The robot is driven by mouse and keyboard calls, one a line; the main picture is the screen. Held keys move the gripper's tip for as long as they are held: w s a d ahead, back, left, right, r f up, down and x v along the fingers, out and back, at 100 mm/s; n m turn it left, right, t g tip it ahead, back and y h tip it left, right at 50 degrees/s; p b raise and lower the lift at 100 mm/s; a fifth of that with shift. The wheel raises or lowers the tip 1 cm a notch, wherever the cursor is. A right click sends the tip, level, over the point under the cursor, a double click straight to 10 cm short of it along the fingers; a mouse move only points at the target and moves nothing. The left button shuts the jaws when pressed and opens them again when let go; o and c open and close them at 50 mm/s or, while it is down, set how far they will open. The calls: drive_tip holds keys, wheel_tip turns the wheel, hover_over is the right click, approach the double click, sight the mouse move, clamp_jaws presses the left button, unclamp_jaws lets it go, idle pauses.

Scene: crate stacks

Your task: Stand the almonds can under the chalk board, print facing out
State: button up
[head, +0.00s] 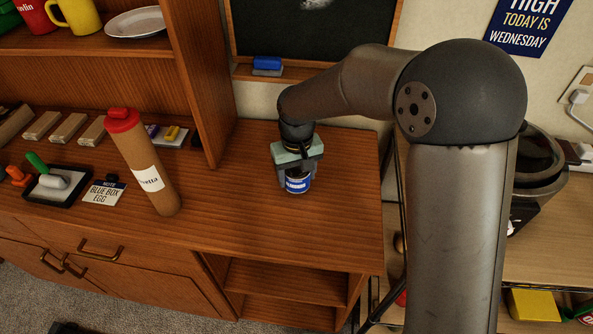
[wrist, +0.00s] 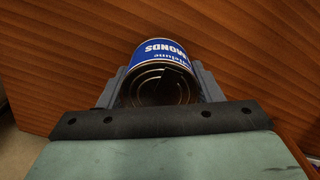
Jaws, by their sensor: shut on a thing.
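The almonds can (head: 297,184) is a small can with a blue and white label, upright at the wooden cabinet top below the chalk board (head: 312,28). My gripper (head: 296,172) is shut on it from above, a finger on each side. In the wrist view the can (wrist: 163,55) sits between the fingers of my gripper (wrist: 160,88), its metal lid towards the camera. Its print reads "ALMONDS", upside down there, and faces the front in the head view. I cannot tell whether its base touches the wood.
The cabinet top (head: 240,205) is clear around the can. A brown bottle with a red cap (head: 146,165) stands to the left, beside a note card (head: 103,192) and a black tray (head: 58,185). A shelf side panel (head: 203,80) rises behind left. A blue eraser (head: 267,64) lies on the board's ledge.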

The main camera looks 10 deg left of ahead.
drive_tip(key=shift+f+b, duration=0.35)
drive_tip(key=shift+f, duration=0.25)
idle(0.3)
drive_tip(key=o, duration=1.2)
drive_tip(key=shift+o, duration=0.2)
wheel_tip(320, 180, up, 18)
drive_tip(key=shift+f, duration=0.25)
drive_tip(key=s+d+f+m, duration=0.2)
drive_tip(key=s+d, duration=0.2)
drive_tip(key=d, duration=0.5)
drive_tip(key=s+d+f+m, duration=0.15)
drive_tip(key=s+d, duration=0.25)
drive_tip(key=d, duration=0.5)
drive_tip(key=s+d+f+m, duration=0.1)
drive_tip(key=s+d+f, duration=0.2)
drive_tip(key=s, duration=0.3)
drive_tip(key=s+d+f+m, duration=0.1)
drive_tip(key=s+d+f, duration=0.2)
drive_tip(key=s+d, duration=0.2)
drive_tip(key=shift+s+d+f+m, duration=0.25)
drive_tip(key=shift+s+d+m, duration=0.1)
drive_tip(key=shift+d, duration=0.1)
